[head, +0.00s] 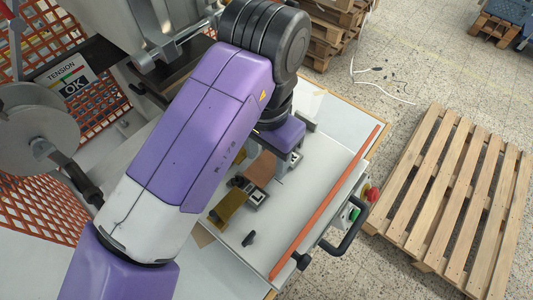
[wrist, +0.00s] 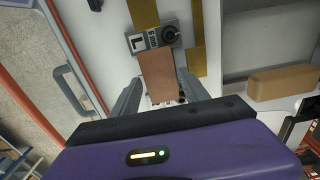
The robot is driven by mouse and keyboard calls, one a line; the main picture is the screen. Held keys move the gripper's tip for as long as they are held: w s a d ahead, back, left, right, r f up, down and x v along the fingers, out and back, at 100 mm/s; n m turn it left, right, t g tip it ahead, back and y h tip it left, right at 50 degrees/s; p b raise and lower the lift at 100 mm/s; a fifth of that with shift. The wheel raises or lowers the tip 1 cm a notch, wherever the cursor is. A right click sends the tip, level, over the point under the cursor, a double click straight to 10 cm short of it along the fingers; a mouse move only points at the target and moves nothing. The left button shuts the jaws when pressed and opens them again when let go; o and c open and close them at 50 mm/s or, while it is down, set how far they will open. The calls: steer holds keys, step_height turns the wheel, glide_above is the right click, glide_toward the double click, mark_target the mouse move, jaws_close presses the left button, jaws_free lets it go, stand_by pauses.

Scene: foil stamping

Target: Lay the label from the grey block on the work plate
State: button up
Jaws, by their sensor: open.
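A grey block (wrist: 139,41) with a white letter mark and a black knob shows in the wrist view. In the head view it (head: 248,190) stands on the pale work surface. A gold strip (head: 229,207) lies on the block's other side. I cannot clearly single out the work plate.
An orange bar (head: 325,205) runs along the right edge of the pale surface, with a black handle (head: 346,232) and a red button (head: 373,194) outside it. A small black piece (head: 249,239) lies near the front. A tan block (wrist: 284,82) shows right in the wrist view.

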mark_target(266, 165)
step_height(266, 165, up, 12)
steer(key=b, duration=0.1)
steer(key=shift+r, duration=0.15)
stand_by(0.3)
stand_by(0.4)
